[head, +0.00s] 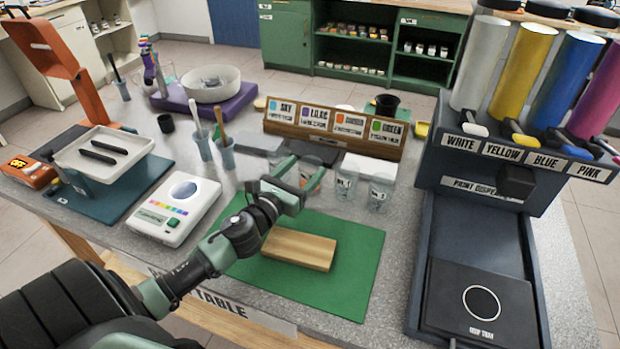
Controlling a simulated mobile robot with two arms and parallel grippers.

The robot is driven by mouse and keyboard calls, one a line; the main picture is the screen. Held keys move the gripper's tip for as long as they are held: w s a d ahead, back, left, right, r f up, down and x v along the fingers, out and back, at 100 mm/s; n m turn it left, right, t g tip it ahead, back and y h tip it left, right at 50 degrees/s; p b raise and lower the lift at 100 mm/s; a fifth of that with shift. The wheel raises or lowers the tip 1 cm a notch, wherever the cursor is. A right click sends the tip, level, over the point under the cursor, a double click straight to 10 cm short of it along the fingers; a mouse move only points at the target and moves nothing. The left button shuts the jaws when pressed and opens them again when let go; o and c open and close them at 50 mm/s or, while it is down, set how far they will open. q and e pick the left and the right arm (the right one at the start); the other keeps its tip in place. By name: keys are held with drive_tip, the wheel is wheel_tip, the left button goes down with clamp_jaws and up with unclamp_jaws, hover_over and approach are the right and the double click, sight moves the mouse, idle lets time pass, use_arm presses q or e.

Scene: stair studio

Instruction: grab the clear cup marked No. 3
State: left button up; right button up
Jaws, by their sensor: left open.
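Several clear cups stand in a row behind the green mat (345,262). The rightmost clear cup (380,192) has a small label that seems to read No. 3. The clear cup to its left (347,181) has a label that is hard to read. Another clear cup (307,172) shows partly behind my left gripper (303,171), its label hidden. My left gripper is open, with its fingers apart around or in front of that cup; I cannot tell which. It is left of the rightmost cup and apart from it. My right gripper is not in view.
A wooden block (299,249) lies on the mat. A wooden sign rack (333,135) stands behind the cups. The paint dispenser (475,185) is at right, a white scale (174,211) at left. Grey cups with tools (226,155) stand left of the gripper.

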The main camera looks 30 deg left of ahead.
sight(316, 158)
use_arm(q)
drive_tip(key=w, duration=0.5)
drive_tip(key=shift+w+p, duration=0.3)
drive_tip(key=shift+p, duration=0.1)
drive_tip(key=c, duration=1.2)
drive_tip(key=shift+r, duration=0.15)
